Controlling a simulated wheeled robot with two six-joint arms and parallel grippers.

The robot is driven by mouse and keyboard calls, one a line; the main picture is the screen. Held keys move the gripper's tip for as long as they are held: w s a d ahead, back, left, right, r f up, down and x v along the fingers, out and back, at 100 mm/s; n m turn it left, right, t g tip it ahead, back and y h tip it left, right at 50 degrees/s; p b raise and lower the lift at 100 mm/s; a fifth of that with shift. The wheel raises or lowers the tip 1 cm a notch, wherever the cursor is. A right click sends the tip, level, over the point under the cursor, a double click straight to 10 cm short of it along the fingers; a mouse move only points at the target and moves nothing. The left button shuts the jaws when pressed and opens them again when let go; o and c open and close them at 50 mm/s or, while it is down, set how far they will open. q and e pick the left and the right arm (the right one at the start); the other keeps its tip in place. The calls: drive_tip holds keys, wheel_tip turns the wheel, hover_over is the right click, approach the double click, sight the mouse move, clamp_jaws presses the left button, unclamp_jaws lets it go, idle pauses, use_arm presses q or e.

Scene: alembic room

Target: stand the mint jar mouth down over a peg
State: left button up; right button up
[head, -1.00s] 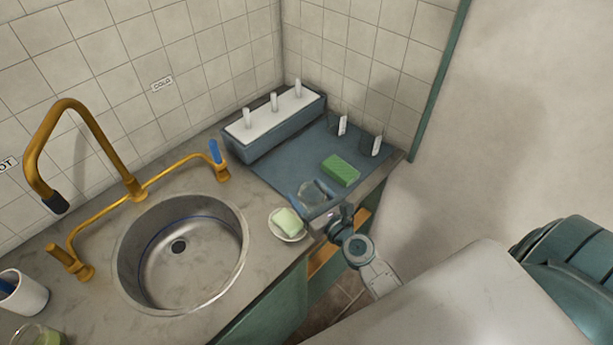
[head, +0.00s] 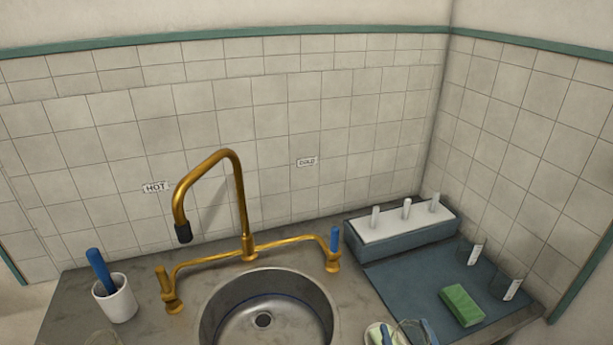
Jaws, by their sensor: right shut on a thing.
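A clear glass jar (head: 414,331) shows at the bottom edge, cut off by the frame; I take it to be the mint jar, though no label on it can be read. My right gripper (head: 400,337) is shut on it, with only a small teal part visible beside the soap dish. Which way the jar's mouth faces cannot be told. Three white pegs stand upright on a white-topped blue-grey rack, among them the left peg (head: 375,217), middle peg (head: 407,208) and right peg (head: 435,202). All three pegs are bare.
Two clear glasses with white labels (head: 472,254) (head: 511,289) stand on the blue mat (head: 400,277) near a green sponge (head: 462,305). The soap dish (head: 370,336), sink (head: 266,312) and brass tap (head: 243,200) are left of it. A white cup (head: 116,301) stands far left.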

sight(414, 332)
drive_tip(key=shift+s+d+r+m+h+b, duration=0.25)
drive_tip(key=shift+s+m+h+b, duration=0.25)
drive_tip(key=shift+h+b, duration=0.25)
wheel_tip(414, 332, up, 2)
drive_tip(key=p, duration=0.3)
drive_tip(key=shift+r, duration=0.2)
drive_tip(key=shift+f, duration=0.2)
